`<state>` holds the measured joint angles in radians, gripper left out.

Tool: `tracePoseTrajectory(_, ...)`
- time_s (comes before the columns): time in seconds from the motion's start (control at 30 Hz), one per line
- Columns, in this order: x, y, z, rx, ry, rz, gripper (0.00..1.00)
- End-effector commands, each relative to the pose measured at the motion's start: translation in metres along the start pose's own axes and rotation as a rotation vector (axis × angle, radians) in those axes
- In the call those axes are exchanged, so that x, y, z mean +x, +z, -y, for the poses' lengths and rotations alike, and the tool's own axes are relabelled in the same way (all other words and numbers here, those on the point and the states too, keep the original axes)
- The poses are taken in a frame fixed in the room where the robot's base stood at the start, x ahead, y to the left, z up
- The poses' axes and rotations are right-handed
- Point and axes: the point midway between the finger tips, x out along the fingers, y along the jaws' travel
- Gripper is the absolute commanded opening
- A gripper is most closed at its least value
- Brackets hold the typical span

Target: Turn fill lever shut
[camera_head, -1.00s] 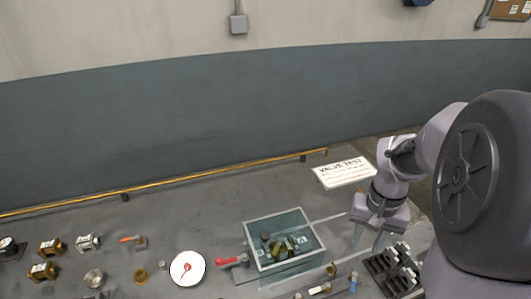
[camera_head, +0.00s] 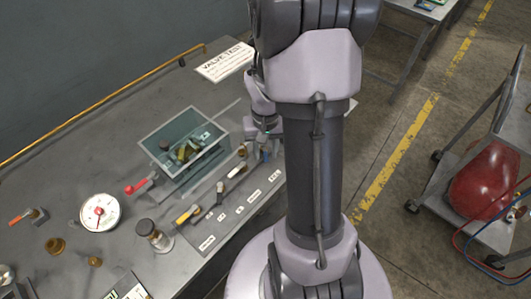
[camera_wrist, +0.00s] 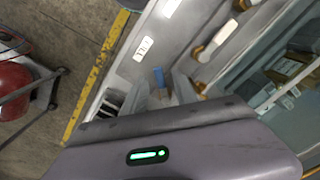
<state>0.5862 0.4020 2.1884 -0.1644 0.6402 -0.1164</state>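Several small levers stand along the front edge of the bench, each with a white label. A blue lever (camera_head: 263,154) is at the right end, and it shows in the wrist view (camera_wrist: 158,77). A lever with a white handle and brass part (camera_head: 238,170) is beside it, also in the wrist view (camera_wrist: 212,43). The nearest label (camera_wrist: 143,48) is too blurred to read surely. My gripper (camera_wrist: 162,92) is open and empty, its fingers apart on either side of the blue lever, contact unclear. In the head view my arm partly hides it.
A clear tank (camera_head: 160,166) with brass parts stands just behind the levers. A red-handled valve (camera_head: 138,186), a white gauge (camera_head: 100,213) and a yellow lever (camera_head: 188,214) are further left. A trolley with a red tank (camera_head: 485,180) stands on the floor at right.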

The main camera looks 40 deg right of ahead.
Motion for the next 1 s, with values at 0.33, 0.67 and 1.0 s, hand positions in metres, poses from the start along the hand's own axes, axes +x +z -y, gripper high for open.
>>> tracePoseTrajectory(0.33,0.0008,-0.0002,0.0,0.0,0.0,-0.001,0.17)
tracePoseTrajectory(0.67,0.0007,-0.0003,0.0002,0.002,0.0,-0.001,0.0)
tracePoseTrajectory(1.0,0.0013,-0.0012,0.0052,0.126,0.0,-0.003,0.0)
